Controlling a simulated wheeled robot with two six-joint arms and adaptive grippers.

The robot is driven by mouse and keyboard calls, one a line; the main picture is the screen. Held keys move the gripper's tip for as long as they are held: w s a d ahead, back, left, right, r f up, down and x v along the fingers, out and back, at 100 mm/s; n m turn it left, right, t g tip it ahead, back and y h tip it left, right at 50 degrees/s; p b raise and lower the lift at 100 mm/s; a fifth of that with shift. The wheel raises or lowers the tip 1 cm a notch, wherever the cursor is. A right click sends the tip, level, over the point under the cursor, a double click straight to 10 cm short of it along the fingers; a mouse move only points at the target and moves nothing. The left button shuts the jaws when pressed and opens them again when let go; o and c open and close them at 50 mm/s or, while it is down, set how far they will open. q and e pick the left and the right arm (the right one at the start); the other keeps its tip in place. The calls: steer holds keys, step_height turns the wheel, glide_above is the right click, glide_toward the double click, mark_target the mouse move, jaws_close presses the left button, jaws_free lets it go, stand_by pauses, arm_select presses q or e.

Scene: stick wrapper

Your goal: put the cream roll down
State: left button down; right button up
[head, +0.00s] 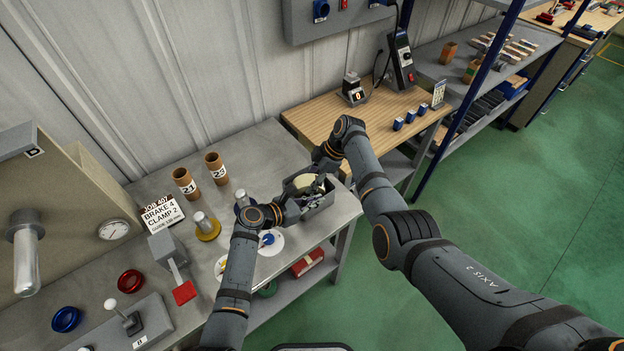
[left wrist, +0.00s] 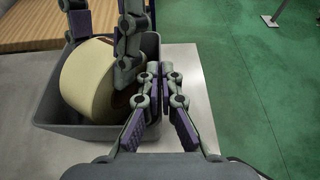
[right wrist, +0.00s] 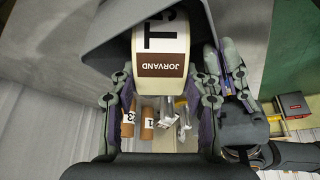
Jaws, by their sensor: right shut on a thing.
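The cream roll (head: 304,181) is inside a small grey bin (head: 322,203) at the table's right end. Its dark label reads JORVAND in the right wrist view (right wrist: 160,63). My right gripper (right wrist: 170,70) has its fingers on both sides of the roll, shut on it. In the left wrist view the roll (left wrist: 84,78) is tilted between the right fingers within the bin walls (left wrist: 95,133); I cannot tell whether it touches the floor. My left gripper (left wrist: 166,75) is shut, its tips together beside the bin's right wall; I see nothing between them.
Two brown tubes (head: 186,182) and a job sign (head: 161,213) stand at the back of the grey table. A brass-based cylinder (head: 207,227) and a red pad (head: 184,292) are left of my left arm. A wooden bench (head: 330,112) is behind the bin.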

steer(key=o, duration=1.1)
steer(key=v, duration=1.2)
arm_select(q)
steer(key=c, duration=2)
jaws_free()
arm_select(e)
steer(key=shift+r, duration=0.1)
arm_select(q)
steer(key=o, duration=0.6)
steer(key=shift+c, duration=0.2)
